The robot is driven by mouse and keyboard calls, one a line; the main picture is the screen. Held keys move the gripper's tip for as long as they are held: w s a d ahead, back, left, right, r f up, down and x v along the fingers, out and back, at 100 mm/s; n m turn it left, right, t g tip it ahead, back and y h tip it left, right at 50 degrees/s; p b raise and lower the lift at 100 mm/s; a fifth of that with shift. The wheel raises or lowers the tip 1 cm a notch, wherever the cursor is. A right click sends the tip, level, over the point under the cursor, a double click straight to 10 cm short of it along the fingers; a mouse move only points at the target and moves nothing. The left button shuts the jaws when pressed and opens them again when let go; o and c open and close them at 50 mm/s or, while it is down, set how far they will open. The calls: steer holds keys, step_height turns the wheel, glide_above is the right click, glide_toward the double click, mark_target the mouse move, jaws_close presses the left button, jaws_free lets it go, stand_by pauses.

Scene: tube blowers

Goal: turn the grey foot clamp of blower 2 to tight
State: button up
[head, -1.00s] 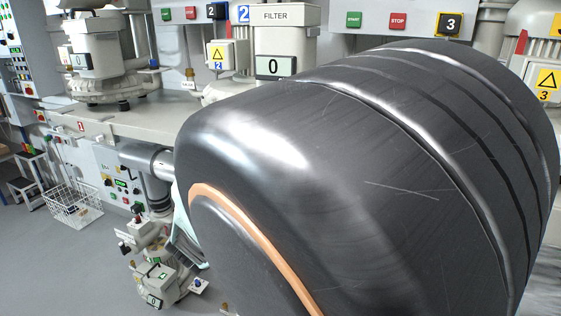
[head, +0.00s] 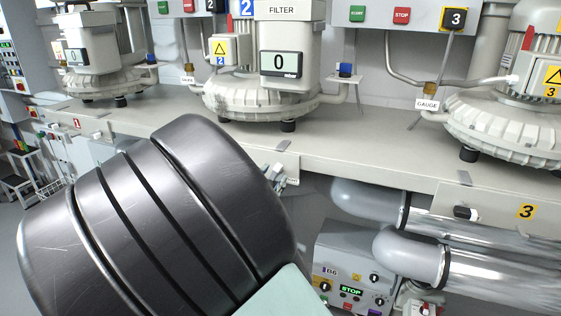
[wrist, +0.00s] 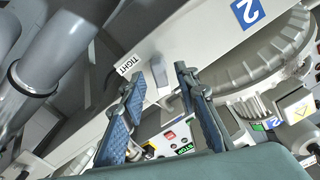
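Blower 2 (head: 262,95) is a pale ribbed machine with a filter canister on the bench. The grey foot clamp (head: 283,146) is a small tab at the bench's front edge below it. In the wrist view the clamp (wrist: 159,72) lies at the gap between my fingertips, beside a white TIGHT label (wrist: 128,65). My gripper (wrist: 160,84) is open, one blue-padded finger on each side of the clamp. I cannot tell whether either touches it.
Blower 3 (head: 510,120) stands at the right and blower 1 (head: 95,65) at the left on the same bench (head: 400,140). Silver pipes (head: 480,280) and a control box with a green STOP display (head: 350,265) are under the bench. The bench top before blower 2 is clear.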

steer(key=shift+w+d, duration=0.25)
steer(key=shift+w, duration=0.4)
jaws_close()
